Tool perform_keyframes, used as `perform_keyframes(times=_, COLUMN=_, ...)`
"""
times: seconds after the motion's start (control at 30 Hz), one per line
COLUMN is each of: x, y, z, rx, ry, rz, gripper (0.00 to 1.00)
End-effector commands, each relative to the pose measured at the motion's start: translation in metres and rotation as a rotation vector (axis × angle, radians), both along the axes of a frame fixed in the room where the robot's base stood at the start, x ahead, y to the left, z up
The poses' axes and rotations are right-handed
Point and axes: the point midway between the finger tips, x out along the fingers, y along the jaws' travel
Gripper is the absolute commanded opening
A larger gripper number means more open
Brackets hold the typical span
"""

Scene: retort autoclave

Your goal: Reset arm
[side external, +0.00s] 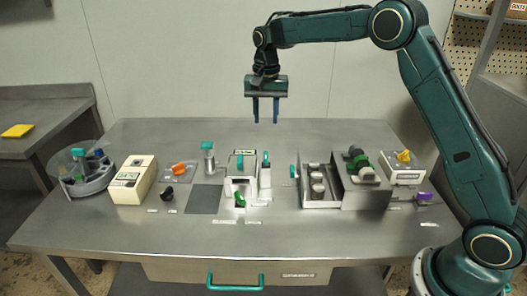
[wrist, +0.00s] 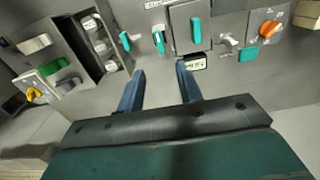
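My gripper (side external: 265,110) hangs high above the back of the steel table, pointing down, with its two blue fingers apart and nothing between them. In the wrist view my gripper (wrist: 160,88) is also open and empty. Below it, on the table, a white box with a teal handle (side external: 242,162) stands near the middle, and it also shows in the wrist view (wrist: 188,28). To its right, the grey retort unit (side external: 367,192) has an open tray (side external: 320,203) holding several white cups. My gripper touches nothing.
A round carousel (side external: 88,180) and a cream box (side external: 133,180) stand on the left. An orange knob (side external: 179,168) and a grey mat (side external: 204,199) lie between. A white box with a yellow knob (side external: 403,167) is at the right. The table's front strip is mostly clear.

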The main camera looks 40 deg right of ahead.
Motion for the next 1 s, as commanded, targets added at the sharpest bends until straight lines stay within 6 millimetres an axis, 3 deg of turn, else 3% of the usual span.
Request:
perform_keyframes(times=0.2, x=0.000, y=0.000, z=0.011, rx=0.000, ry=0.000, rz=0.000, gripper=0.35)
perform_keyframes(times=0.67, x=-0.003, y=0.000, z=0.015, rx=0.000, ry=-0.004, rz=0.006, gripper=0.35)
perform_keyframes(times=0.87, x=-0.017, y=0.003, z=0.034, rx=-0.002, ry=-0.028, rz=0.044, gripper=0.35)
perform_keyframes(times=1.0, x=-0.037, y=0.006, z=0.055, rx=-0.005, ry=-0.059, rz=0.092, gripper=0.35)
